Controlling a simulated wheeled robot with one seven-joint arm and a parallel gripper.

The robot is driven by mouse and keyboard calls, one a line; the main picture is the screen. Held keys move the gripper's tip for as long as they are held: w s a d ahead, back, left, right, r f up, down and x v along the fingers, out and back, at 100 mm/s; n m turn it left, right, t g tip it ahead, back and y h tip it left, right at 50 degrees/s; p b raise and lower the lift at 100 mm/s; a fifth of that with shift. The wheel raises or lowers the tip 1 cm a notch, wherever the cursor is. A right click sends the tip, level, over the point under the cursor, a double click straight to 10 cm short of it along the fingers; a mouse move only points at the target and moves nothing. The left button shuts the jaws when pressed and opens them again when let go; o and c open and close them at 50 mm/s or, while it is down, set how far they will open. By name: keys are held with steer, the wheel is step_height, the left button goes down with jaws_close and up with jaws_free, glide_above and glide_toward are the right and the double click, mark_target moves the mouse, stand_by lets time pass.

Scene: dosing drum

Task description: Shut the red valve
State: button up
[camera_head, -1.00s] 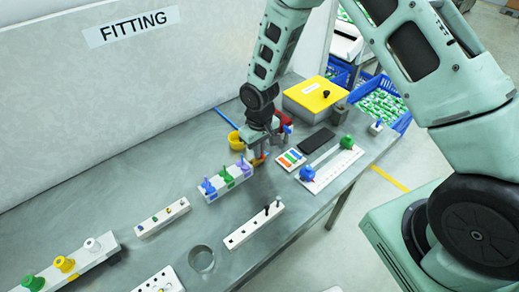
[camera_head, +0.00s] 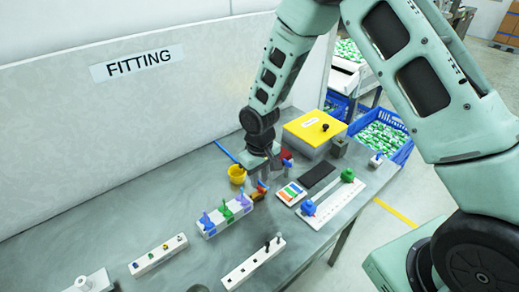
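My gripper (camera_head: 266,172) points down over the far middle of the grey bench, just right of a yellow cup. Whether its fingers are open or shut is too small to tell. A red part (camera_head: 286,155) shows just behind and right of the gripper, partly hidden by it; I cannot make out a valve handle on it. A small orange-brown piece (camera_head: 260,191) shows right below the fingers; I cannot tell if they touch it.
A white block with blue, green and purple pegs (camera_head: 226,216) stands left of the gripper. A white card with coloured bars (camera_head: 291,194), a black pad (camera_head: 318,175) and a yellow-topped box (camera_head: 314,127) lie to the right. A peg strip (camera_head: 252,264) is nearer.

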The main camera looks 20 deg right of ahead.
mark_target(259, 187)
step_height(259, 187, up, 14)
steer(key=b, duration=0.2)
steer(key=shift+r, duration=0.2)
